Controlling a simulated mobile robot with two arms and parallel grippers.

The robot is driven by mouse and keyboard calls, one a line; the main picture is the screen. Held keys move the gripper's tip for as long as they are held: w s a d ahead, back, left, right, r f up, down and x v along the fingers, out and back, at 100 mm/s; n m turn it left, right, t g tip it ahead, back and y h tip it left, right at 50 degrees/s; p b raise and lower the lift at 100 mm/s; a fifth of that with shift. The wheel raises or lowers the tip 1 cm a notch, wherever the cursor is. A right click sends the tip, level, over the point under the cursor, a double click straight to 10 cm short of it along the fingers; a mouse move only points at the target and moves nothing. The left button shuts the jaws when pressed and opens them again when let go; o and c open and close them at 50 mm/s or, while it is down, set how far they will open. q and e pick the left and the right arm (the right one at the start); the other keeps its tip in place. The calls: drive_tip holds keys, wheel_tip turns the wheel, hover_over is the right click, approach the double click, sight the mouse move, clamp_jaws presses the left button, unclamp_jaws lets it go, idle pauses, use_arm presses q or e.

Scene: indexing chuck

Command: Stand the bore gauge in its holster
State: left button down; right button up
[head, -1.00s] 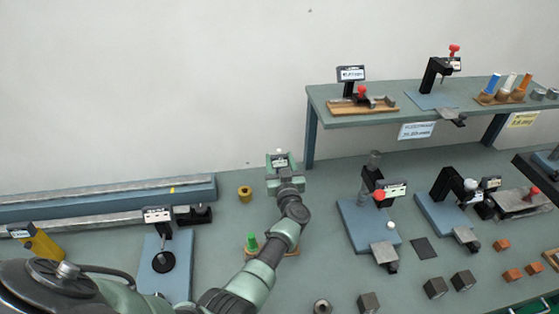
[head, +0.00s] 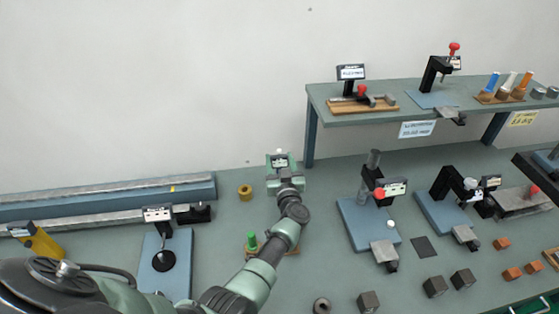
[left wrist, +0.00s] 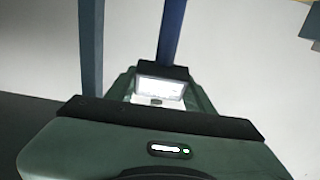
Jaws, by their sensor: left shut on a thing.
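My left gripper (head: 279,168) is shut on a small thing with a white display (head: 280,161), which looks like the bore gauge. It is near the back of the bench, left of the shelf's leg. In the left wrist view the display (left wrist: 160,93) sits between the fingers; the gauge's lower part is hidden. I cannot tell for certain which thing is the holster. A yellow tilted block (head: 40,243) with a dark display stands at the far left. A brass-coloured ring (head: 245,192) lies just left of the gripper. My right gripper is not in view.
A green-topped piece (head: 251,241) on a wooden base stands beside my left forearm, partly hidden by it. A gauge stand (head: 165,258) is left of the arm; another stand with a blue base (head: 352,222) is right. A shelf (head: 380,117) rises behind. Several metal blocks lie at front right.

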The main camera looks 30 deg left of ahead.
use_arm(q)
drive_tip(key=shift+f+b, duration=0.85)
drive_tip(key=shift+f, duration=0.3)
drive_tip(key=shift+s+f, duration=0.1)
drive_tip(key=shift+f, duration=0.15)
